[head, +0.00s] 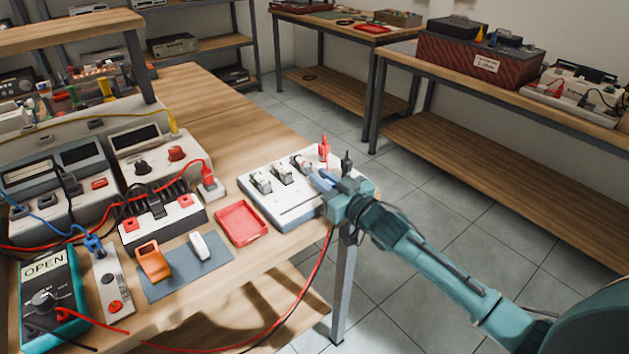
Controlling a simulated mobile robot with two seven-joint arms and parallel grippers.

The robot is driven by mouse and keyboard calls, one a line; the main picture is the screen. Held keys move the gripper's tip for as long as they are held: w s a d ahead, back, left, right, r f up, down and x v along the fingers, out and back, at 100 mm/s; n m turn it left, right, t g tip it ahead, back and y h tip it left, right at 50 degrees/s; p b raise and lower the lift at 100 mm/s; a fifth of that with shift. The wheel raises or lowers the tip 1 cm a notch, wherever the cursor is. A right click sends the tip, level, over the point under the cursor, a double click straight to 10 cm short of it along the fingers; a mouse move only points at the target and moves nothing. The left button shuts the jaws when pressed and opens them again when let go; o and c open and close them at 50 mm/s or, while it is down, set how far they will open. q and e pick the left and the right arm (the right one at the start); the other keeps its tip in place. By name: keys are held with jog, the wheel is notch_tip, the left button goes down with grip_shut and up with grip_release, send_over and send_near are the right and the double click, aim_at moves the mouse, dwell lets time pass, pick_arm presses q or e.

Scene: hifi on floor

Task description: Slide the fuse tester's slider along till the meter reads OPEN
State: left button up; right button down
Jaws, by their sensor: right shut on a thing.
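The fuse tester (260,207) is a white board at the table's right corner, with several metal clips, a red plug and a black plug along its back and a dark slot along its front. My right gripper (328,187) reaches in from the right, over the board's right end, shut. It hides the slider between its jaws and the right end of the slot. The teal meter (45,298) stands at the lower left, and its display (44,265) reads OPEN. My left gripper is out of view.
A red tray (241,222) lies just left of the tester, and a grey mat (186,271) with an orange and a white piece lies further left. A red lead (300,300) hangs past the table's front edge. Power supplies (163,145) stand behind.

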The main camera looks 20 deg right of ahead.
jog(key=shift+w+d, duration=0.1)
jog(key=shift+d, duration=0.1)
jog(key=c, duration=1.4)
grip_release()
jog(key=shift+o, duration=0.2)
jog(key=v, duration=1.3)
jog(key=shift+p, duration=0.3)
jog(key=shift+r, duration=0.1)
